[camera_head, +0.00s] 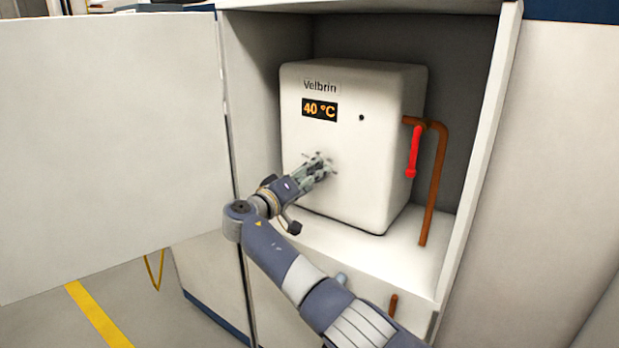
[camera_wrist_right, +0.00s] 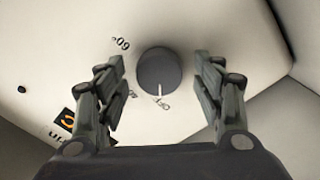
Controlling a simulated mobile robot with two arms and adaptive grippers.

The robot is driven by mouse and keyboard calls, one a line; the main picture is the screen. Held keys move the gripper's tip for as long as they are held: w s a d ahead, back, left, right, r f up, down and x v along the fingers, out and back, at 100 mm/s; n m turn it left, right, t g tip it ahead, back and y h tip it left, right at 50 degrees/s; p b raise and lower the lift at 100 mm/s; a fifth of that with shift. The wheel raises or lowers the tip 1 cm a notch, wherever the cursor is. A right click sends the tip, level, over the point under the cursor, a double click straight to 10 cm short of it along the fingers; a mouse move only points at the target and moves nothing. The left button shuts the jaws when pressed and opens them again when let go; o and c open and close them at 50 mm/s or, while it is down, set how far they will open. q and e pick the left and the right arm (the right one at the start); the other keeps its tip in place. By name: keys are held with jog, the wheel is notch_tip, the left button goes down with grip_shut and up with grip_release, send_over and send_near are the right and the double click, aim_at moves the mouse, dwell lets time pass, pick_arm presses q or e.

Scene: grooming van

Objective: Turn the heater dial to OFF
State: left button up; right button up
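The white heater (camera_head: 350,95) stands in an open cabinet, and its display (camera_head: 319,110) reads 40 °C. The round grey dial (camera_wrist_right: 158,72) shows in the right wrist view. Its white pointer line points down in that picture, toward a small label (camera_wrist_right: 162,103) that I cannot read for certain. A "60" mark (camera_wrist_right: 121,43) is at the dial's upper left. My right gripper (camera_wrist_right: 158,58) is open, one finger on each side of the dial, with visible gaps. In the head view my right gripper (camera_head: 318,168) is at the heater's front and hides the dial. My left gripper is not in view.
A red lever (camera_head: 413,152) and copper pipe (camera_head: 437,185) are at the heater's right side. The open cabinet door (camera_head: 110,150) fills the left. The cabinet's right side wall (camera_head: 482,150) stands beyond the pipe. The shelf before the heater is bare.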

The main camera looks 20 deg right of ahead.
jog(key=v, duration=1.2)
jog(key=shift+s, duration=0.1)
